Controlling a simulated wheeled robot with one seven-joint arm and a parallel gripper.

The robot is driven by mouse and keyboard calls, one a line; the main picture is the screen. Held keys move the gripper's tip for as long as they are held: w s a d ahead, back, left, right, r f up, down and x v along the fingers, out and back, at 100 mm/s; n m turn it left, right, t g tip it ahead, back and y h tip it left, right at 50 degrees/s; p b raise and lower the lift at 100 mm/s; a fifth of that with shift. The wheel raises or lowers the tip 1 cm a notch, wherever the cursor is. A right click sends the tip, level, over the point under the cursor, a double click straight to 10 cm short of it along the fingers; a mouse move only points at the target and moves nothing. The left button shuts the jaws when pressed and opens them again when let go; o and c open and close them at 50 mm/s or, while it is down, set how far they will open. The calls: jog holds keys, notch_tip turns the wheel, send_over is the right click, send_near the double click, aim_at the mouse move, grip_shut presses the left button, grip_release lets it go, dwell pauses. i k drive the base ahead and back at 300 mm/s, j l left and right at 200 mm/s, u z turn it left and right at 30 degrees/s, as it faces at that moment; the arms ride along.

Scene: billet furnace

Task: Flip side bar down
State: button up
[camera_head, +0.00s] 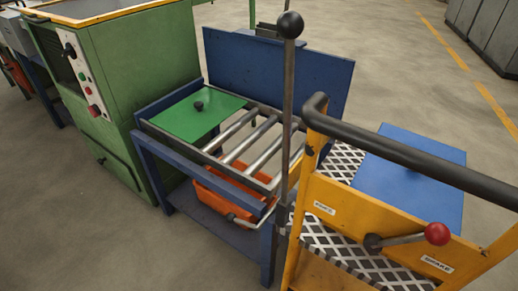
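A long thin dark bar (288,110) with a black ball knob (290,24) stands upright at the near right corner of the blue roller table (150,160). It looks like the side bar, though I see no label on it. Its lower end is near the table's corner, partly hard to make out against the yellow cart. A short metal rod (244,221) sticks out low along the table's front side. My gripper is not in view.
A yellow cart (335,205) with a black push handle (420,160), a red-knobbed lever (437,234) and a blue lid (400,190) stands close right of the table. A green machine (140,70) stands left. An orange bin (225,200) sits below the rollers. Floor is open at front left.

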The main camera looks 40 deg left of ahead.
aim_at(290, 25)
jog(key=i+l+u, duration=0.1)
jog(key=u, duration=1.95)
